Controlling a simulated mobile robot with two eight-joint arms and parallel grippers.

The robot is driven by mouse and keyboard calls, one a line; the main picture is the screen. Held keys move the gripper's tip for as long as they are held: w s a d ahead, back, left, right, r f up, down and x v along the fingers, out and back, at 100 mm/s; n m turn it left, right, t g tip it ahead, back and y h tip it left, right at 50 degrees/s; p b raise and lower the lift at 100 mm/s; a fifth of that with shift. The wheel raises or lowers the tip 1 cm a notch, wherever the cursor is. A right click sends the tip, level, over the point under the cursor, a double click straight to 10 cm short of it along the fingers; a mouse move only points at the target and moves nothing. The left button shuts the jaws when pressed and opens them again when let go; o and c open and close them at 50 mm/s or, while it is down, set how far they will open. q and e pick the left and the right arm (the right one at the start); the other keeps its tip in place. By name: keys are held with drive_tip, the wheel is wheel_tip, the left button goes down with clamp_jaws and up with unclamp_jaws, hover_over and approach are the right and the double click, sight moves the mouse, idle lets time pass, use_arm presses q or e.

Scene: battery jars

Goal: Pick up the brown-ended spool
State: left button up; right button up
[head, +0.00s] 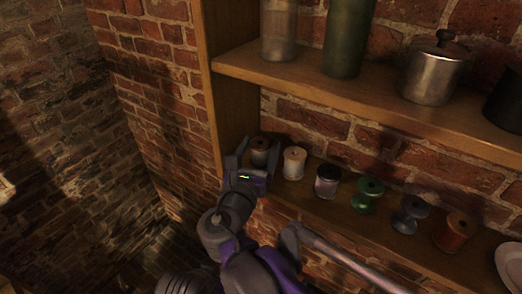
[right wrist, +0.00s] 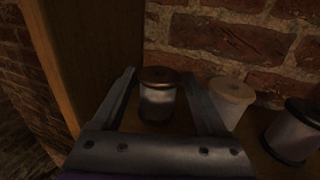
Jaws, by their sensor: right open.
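The brown-ended spool (head: 260,144) stands upright at the left end of the lower shelf. In the right wrist view the brown-ended spool (right wrist: 158,100) has a brown top and a pale grey body. My right gripper (head: 257,158) is open, with one finger on each side of this spool. In the right wrist view, the right gripper's fingers (right wrist: 160,78) show gaps to the spool on both sides. Its lower part is partly hidden in the head view. My left gripper is not in view.
A cream spool (head: 294,163) stands close to the right finger. Farther right are a dark-ended spool (head: 328,181), a green spool (head: 368,195), a grey spool (head: 410,214) and an orange-brown spool (head: 455,231). The wooden side panel (head: 232,105) is close on the left; the upper shelf (head: 340,95) is above.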

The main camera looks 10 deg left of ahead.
sight(261, 143)
drive_tip(key=w, duration=0.4)
drive_tip(key=shift+w, duration=0.2)
drive_tip(key=shift+s, duration=0.1)
drive_tip(key=shift+c, duration=0.5)
drive_tip(key=c, duration=1)
